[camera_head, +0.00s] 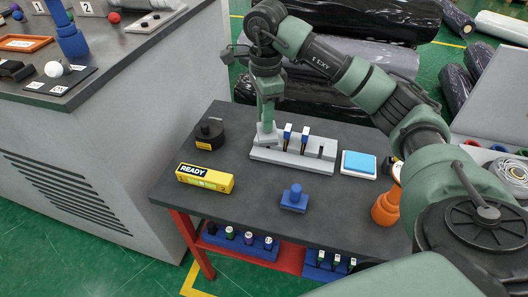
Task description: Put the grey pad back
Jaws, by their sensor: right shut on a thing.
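My right gripper (267,122) points down at the left end of the light grey slotted rack (325,168) on the dark table. It is shut on a small light grey piece (265,138), which looks like the grey pad. The piece is at the rack's left end; the fingers partly hide it, and I cannot tell if it is seated. Two blue pieces with pale tops (287,134) and a dark piece (320,152) stand in the rack to its right. My left gripper is not in view.
A light blue pad in a white tray (359,175) is right of the rack. A yellow READY box (205,179), a black round object (210,133) and a blue knobbed block (293,199) are nearby. An orange post (386,209) stands at right.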

